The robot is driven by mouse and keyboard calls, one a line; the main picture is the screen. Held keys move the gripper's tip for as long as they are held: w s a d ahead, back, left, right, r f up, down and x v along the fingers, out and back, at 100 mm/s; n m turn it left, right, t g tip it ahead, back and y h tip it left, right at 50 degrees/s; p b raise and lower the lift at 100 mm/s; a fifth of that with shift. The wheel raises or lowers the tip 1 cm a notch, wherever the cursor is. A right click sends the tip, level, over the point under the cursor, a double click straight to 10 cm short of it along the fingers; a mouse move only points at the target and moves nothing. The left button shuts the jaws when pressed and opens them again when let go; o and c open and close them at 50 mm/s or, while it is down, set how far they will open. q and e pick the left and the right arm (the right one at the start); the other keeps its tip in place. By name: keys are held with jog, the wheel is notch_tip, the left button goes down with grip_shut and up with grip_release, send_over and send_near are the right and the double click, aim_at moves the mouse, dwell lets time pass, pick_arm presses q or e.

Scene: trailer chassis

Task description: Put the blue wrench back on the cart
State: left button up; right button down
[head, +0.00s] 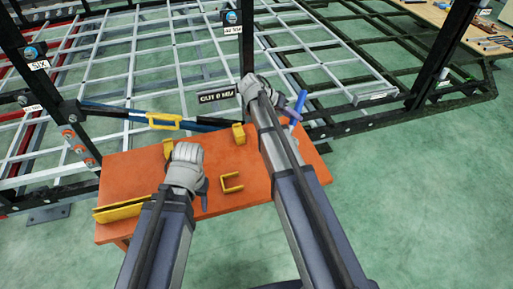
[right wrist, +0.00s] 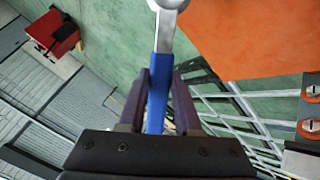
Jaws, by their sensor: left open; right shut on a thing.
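The blue wrench (right wrist: 157,95) is in my right gripper (right wrist: 160,75). In the right wrist view the two purple fingers are shut on its blue handle, and its silver head is at the top edge. In the head view the wrench (head: 301,100) shows blue beside my right gripper (head: 292,112), near the cart's far right corner. The orange cart top (head: 245,165) lies below both arms, and it also fills the upper right of the right wrist view (right wrist: 260,35). My left gripper (head: 201,190) is open over the cart's left half; its fingers are partly hidden.
Yellow brackets (head: 232,183) and a long yellow piece (head: 120,211) lie on the cart. A dark bar with a yellow clamp (head: 164,121) crosses behind it. A grey metal grid frame (head: 180,60) and black posts (head: 247,40) stand beyond. Green floor is clear at the right.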

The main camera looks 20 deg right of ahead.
jog(key=s+a+f+m+g+y, duration=0.1)
jog(key=s+a+f+m+y, duration=0.4)
jog(key=a, duration=0.3)
jog(key=m+t+y+p, duration=0.1)
jog(key=m+y+p, duration=0.1)
jog(key=m+y, duration=0.15)
send_over(256, 177)
jog(key=shift+s+a+r+n+y, duration=0.1)
jog(key=shift+r+n+y, duration=0.15)
jog(key=shift+r+n, duration=0.1)
jog(key=shift+r, duration=0.1)
notch_tip(256, 177, down, 11)
jog(key=b, duration=1)
jog(key=shift+r+b, duration=0.2)
jog(key=shift+b, duration=0.15)
jog(key=c, duration=0.5)
grip_release()
